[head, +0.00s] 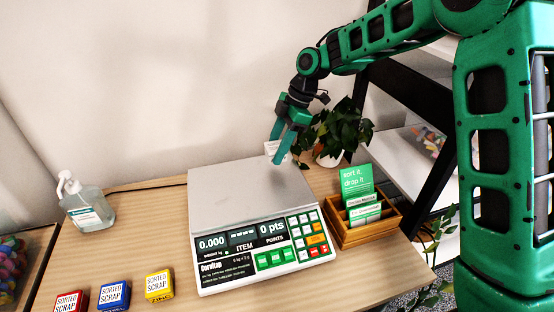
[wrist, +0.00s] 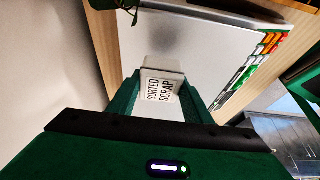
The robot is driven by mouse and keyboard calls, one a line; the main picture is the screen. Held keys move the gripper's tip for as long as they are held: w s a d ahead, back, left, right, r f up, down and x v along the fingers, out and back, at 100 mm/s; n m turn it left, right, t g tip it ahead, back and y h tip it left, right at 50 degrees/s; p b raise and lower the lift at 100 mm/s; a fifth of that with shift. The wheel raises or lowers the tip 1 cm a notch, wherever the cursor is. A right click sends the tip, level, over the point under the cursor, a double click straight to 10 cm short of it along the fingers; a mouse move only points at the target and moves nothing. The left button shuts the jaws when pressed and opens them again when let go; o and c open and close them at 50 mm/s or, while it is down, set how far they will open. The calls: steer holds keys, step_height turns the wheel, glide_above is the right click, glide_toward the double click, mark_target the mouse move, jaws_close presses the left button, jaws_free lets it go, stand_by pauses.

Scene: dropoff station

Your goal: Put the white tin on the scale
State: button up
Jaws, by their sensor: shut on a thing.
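The white tin (wrist: 162,87), labelled SORTED SCRAP, sits between the two fingers in the wrist view. In the head view only a pale part of the tin (head: 270,148) shows behind the green fingers. My gripper (head: 280,156) is shut on it, pointing down over the back right part of the scale (head: 235,195). The scale has a bare grey plate, which also shows below the tin in the wrist view (wrist: 190,45). Its display reads 0.000. The gap between tin and plate is hard to judge.
Red (head: 68,303), blue (head: 114,295) and yellow (head: 159,285) tins stand at the table's front left. A sanitizer bottle (head: 87,205) stands at the back left. A wooden card box (head: 369,231) and a potted plant (head: 335,130) are right of the scale.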

steer(key=shift+w+d+f, duration=0.1)
steer(key=shift+d+f, duration=0.2)
steer(key=shift+f, duration=1.9)
steer(key=o, duration=1.1)
steer(key=shift+c, duration=0.2)
steer(key=v, duration=1.2)
